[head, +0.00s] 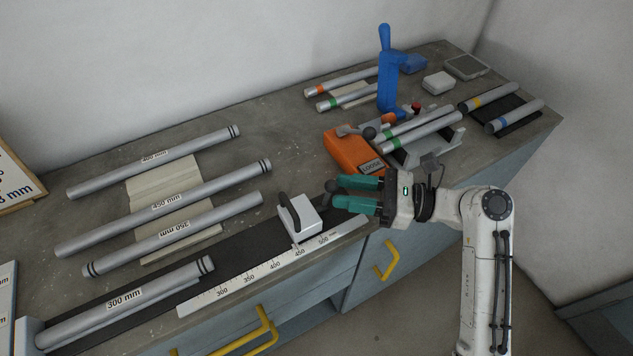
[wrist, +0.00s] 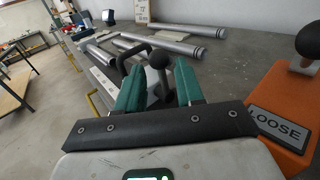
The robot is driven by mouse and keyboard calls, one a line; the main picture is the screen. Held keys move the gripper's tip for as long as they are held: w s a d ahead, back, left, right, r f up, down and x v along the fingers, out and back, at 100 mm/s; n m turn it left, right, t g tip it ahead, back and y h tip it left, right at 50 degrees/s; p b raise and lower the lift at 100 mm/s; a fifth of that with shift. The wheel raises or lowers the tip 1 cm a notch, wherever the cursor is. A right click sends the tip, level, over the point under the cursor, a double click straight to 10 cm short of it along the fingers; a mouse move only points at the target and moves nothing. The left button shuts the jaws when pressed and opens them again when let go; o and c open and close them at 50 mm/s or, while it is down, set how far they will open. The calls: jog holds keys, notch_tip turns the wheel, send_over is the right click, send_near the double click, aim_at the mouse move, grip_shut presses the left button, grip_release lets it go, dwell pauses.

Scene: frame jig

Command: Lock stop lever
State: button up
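The stop (head: 301,222) is a white block with a black loop handle, sitting on the dark track beside the ruler near the 450 mark. A dark lever with a ball knob (head: 331,186) stands just to its right; I take it as the stop lever. My gripper (head: 337,192) is open, with its teal fingers pointing left at the lever. In the wrist view the ball knob (wrist: 158,60) shows upright between the two fingertips, with visible gaps on both sides. The fingers partly hide the lever's base, and I cannot tell whether it is locked.
An orange box (head: 345,152) with its own lever and a LOOSE label stands close behind my gripper. Labelled tubes (head: 165,205) lie on the bench to the left. A blue upright tool (head: 388,85) and more tubes stand at the back right. Yellow drawer handles (head: 387,259) stick out at the front.

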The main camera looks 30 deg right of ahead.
aim_at(325, 197)
jog(key=shift+x, duration=2.8)
grip_shut()
